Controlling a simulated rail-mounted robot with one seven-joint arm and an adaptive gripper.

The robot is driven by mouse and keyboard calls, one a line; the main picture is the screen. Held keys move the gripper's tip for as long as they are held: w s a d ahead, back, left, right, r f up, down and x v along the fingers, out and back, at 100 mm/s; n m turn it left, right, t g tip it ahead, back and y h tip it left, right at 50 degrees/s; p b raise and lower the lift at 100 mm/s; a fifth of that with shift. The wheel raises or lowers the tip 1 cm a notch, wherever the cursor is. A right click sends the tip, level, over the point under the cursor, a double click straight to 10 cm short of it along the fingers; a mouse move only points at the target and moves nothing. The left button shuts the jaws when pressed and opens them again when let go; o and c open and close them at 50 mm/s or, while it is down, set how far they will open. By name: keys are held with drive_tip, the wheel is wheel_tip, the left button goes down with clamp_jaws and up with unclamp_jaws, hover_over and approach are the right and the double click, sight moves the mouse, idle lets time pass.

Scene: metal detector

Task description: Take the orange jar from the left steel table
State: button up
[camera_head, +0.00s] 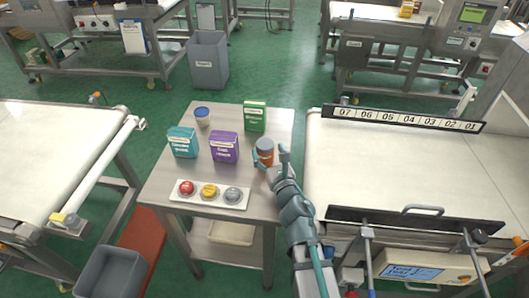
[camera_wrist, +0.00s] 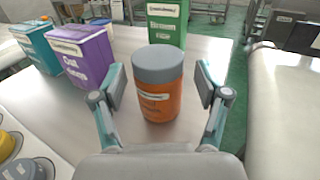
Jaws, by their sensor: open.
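The orange jar (camera_head: 265,155) with a grey lid stands upright on the steel table (camera_head: 168,186), near its right edge. In the wrist view the jar (camera_wrist: 160,98) stands between the two fingers of my gripper (camera_wrist: 162,95). The fingers are open, with a gap visible on each side of the jar. In the head view my gripper (camera_head: 268,157) reaches in from the lower right, its fingers around the jar. The jar's lower part is in view and rests on the table top.
A button panel (camera_head: 209,194) lies in front. Conveyors (camera_head: 410,170) flank the table.

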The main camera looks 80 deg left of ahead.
sight(263, 141)
drive_tip(key=a, duration=0.3)
drive_tip(key=a+p, duration=0.1)
drive_tip(key=a, duration=0.1)
drive_tip(key=shift+s+a, duration=0.25)
drive_tip(key=shift+a, duration=0.1)
drive_tip(key=shift+d, duration=0.1)
drive_tip(key=c, duration=1.2)
